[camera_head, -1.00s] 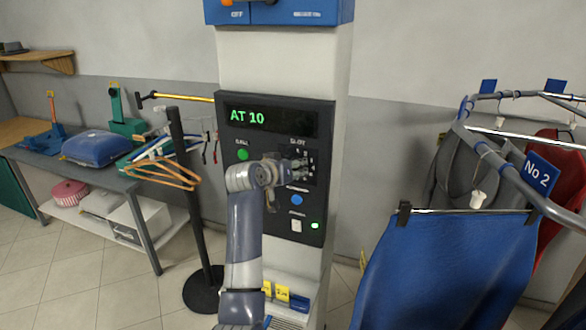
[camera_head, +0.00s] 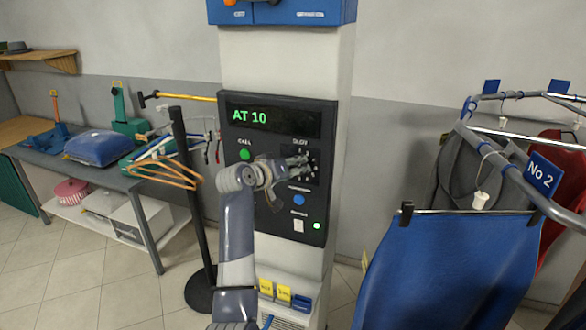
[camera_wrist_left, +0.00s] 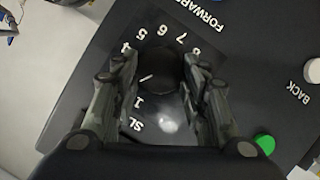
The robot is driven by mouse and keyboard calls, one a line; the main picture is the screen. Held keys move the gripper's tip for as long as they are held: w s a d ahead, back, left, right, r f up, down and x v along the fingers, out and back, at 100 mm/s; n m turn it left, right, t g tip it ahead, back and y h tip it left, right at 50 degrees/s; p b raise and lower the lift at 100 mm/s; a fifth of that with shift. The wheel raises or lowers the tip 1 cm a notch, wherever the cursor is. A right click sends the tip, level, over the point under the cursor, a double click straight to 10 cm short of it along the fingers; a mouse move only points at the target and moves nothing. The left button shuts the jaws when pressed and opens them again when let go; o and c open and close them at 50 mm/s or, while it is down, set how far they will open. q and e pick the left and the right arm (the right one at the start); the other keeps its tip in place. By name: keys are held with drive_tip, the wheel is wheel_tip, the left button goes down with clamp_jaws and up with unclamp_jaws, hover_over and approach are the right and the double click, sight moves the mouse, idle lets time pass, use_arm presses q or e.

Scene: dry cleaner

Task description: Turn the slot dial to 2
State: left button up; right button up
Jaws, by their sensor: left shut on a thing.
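The slot dial is a round black knob (camera_wrist_left: 160,68) in the left wrist view, on a dark control panel (camera_head: 232,210) with white digits around it. Digits 1, 4, 5, 6, 7 and 8 show; those between 1 and 4 are hidden behind a finger. The knob's white mark points to the lower left, between the 1 and the 4. My left gripper (camera_wrist_left: 160,78) is shut on the knob, one finger on each side. In the head view the gripper (camera_head: 296,166) covers most of the dial. My right gripper is not in view.
The display (camera_head: 272,119) reads AT 10. A green button (camera_head: 244,155), a blue button (camera_head: 298,200) and a white button (camera_head: 298,226) surround the dial. A black post (camera_head: 190,190) with hangers stands left; a rail with blue clothing (camera_head: 445,270) stands right.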

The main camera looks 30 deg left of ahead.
use_arm(q)
drive_tip(key=shift+f, duration=0.1)
drive_tip(key=o, duration=1.1)
drive_tip(key=shift+c, duration=0.2)
drive_tip(key=shift+s, duration=0.1)
drive_tip(key=v, duration=1.1)
drive_tip(key=shift+s+r, duration=0.2)
drive_tip(key=shift+s, duration=0.15)
